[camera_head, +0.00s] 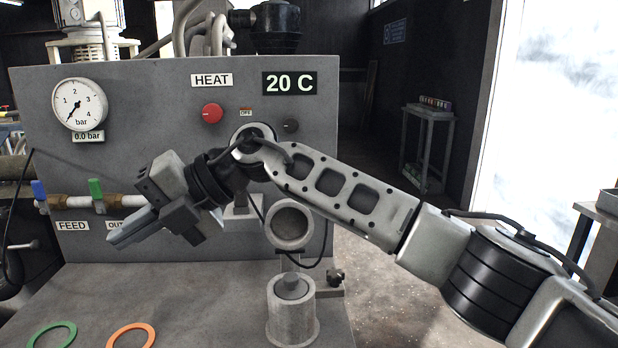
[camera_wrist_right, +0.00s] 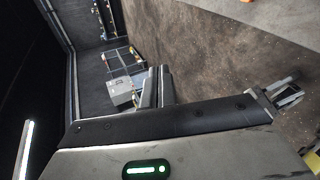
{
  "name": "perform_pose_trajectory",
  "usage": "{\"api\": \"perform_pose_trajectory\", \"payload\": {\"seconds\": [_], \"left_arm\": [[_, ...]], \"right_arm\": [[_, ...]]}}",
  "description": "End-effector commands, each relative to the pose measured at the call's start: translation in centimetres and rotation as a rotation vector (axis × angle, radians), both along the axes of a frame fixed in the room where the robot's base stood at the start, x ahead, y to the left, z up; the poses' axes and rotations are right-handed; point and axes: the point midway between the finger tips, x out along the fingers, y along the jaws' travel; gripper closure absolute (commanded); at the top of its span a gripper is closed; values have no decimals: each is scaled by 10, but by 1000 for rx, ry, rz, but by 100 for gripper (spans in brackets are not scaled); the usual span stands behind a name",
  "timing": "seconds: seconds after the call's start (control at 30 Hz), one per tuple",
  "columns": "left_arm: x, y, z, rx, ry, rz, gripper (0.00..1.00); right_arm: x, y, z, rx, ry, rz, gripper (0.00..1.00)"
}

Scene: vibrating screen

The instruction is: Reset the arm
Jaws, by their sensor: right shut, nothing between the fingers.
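My right arm comes in from the right in the head view and reaches across the front of the grey machine panel (camera_head: 160,85). My right gripper (camera_head: 122,236) points to the lower left, in front of the labels FEED and OUT. Its fingers are together and hold nothing. It hangs above the grey bench top (camera_head: 200,300) and partly covers the OUT label. In the right wrist view, dark finger-like parts (camera_wrist_right: 158,88) show above a dark bar, with the floor beyond. My left gripper is not in view.
A green ring (camera_head: 52,334) and an orange ring (camera_head: 131,336) lie on the bench. A metal cylinder (camera_head: 292,312) stands at its right. The panel has a gauge (camera_head: 80,104) reading about zero, a red button (camera_head: 212,113) and a 20 C display (camera_head: 289,83). Green and blue valve handles (camera_head: 96,188) are near the gripper.

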Motion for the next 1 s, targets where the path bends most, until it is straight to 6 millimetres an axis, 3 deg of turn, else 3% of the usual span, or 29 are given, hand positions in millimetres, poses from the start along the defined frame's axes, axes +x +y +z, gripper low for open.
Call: {"api": "perform_pose_trajectory", "payload": {"seconds": [0.07, 0.17, 0.27, 0.37, 0.5, 0.67, 0.77, 0.9, 1.0], "left_arm": [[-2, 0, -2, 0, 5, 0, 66], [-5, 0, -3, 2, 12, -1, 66], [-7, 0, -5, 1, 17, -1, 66], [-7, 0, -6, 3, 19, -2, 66], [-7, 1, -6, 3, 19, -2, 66], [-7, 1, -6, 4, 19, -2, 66], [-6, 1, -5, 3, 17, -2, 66], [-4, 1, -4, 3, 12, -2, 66], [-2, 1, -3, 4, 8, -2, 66]], "right_arm": [[-15, 15, 10, 285, 146, -40, 100], [-9, 8, 35, 612, 326, -179, 100], [18, -27, 44, 881, 515, -399, 100], [53, -81, 26, 1081, 707, -678, 100], [83, -164, -35, 1214, 941, -1088, 100], [77, -247, -125, 1206, 1157, -1521, 100], [52, -292, -182, 1133, 1278, -1776, 100], [-7, -345, -252, 954, 1424, -2102, 100], [-50, -370, -284, 811, 1499, -2271, 100]]}}
